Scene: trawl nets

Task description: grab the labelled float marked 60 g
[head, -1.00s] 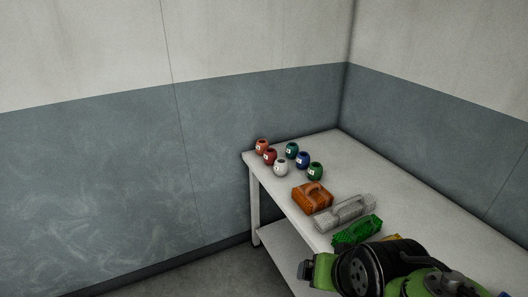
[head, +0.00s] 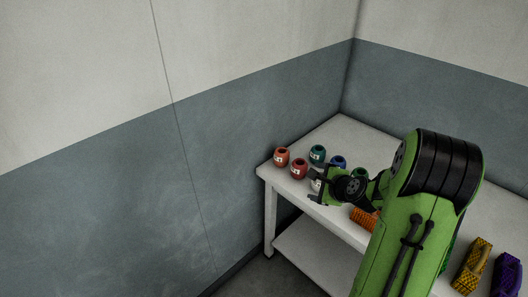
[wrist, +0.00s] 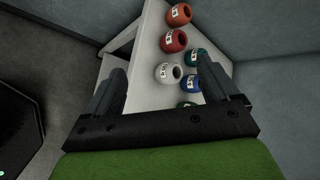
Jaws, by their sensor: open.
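Several small floats with white labels stand on the white table: orange-red (head: 282,156), red (head: 299,169), teal (head: 317,154), blue (head: 338,162), green (head: 359,174) and white (head: 316,185). The labels are too small to read, so I cannot tell which is marked 60 g. My gripper (head: 321,184) is open and empty near the table's front edge, partly hiding the white float. In the wrist view, the white float (wrist: 167,74) shows between the open fingers, beyond their tips. The orange-red (wrist: 178,14), red (wrist: 173,41), teal (wrist: 195,58) and blue (wrist: 189,83) floats also show there.
The table (head: 345,133) stands in a wall corner, with a lower shelf (head: 311,250) beneath. My arm hides much of the table.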

